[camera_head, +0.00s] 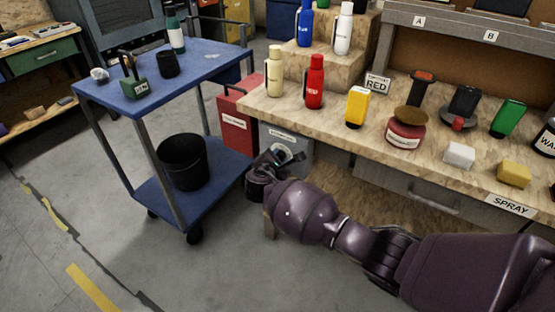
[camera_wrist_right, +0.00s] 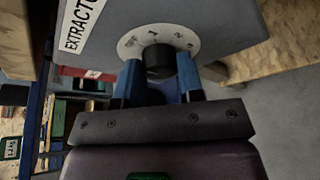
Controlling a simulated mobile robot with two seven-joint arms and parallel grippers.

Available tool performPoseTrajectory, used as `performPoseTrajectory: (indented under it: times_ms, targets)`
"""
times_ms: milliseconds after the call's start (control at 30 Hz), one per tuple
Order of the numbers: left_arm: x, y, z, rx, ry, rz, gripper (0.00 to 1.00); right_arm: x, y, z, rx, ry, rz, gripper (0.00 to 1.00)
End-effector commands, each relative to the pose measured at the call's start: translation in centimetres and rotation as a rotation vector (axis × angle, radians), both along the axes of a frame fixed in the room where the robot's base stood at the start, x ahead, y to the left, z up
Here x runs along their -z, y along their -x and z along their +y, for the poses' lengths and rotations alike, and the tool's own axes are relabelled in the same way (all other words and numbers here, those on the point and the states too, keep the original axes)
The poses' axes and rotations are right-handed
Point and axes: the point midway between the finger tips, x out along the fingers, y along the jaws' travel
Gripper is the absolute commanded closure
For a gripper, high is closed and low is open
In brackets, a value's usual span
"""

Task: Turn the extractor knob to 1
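The grey extractor box (camera_head: 299,165) is under the left end of the workbench. In the right wrist view its label (camera_wrist_right: 82,22) is partly cut off. The black extractor knob (camera_wrist_right: 160,65) sits on a white dial (camera_wrist_right: 135,47) with numbers including 1 and 2. I cannot make out a pointer on the knob. My right gripper (camera_head: 270,162) is at the box's front. In the right wrist view its blue fingers (camera_wrist_right: 160,78) lie close against both sides of the knob and look shut on it. My left gripper is not in view.
A red box (camera_head: 236,130) stands left of the extractor. A blue cart (camera_head: 180,75) with a black bucket (camera_head: 182,162) is further left. The workbench (camera_head: 330,110) above holds bottles and several tools. Grey floor is open at lower left.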

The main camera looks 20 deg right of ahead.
Motion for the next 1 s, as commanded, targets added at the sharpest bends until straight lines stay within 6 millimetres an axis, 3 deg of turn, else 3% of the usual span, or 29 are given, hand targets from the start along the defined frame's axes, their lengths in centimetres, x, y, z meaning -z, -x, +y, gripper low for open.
performPoseTrajectory:
  times_ms: [100, 467, 1000]
  targets:
    - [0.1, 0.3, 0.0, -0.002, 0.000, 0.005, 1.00, 0.0, 0.0, 0.0, -0.001, -0.001, 0.000, 0.89]
    - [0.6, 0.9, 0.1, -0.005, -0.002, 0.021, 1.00, 0.2, 0.1, 0.1, -0.002, -0.053, -0.066, 0.88]
    - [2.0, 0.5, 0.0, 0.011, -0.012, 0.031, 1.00, 1.1, 0.3, 0.0, 0.000, -0.305, -0.381, 0.88]
